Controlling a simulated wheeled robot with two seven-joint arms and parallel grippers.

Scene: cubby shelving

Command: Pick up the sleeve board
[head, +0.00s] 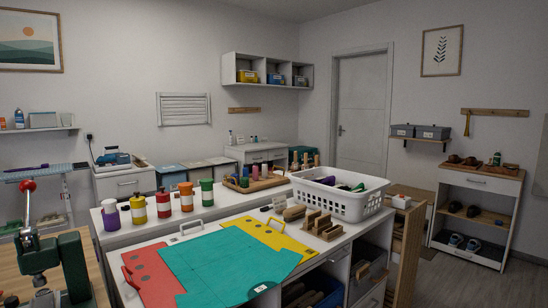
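I cannot pick out the sleeve board for certain. A narrow, padded board with a pale patterned top (38,173) stands at the far left, by the wall, and has a small purple item on it; it looks like an ironing board, and I cannot tell whether the sleeve board is on or near it. Neither of my grippers shows in the head view.
A green hand press (72,267) stands on a wooden table at lower left. Floor shows at right.

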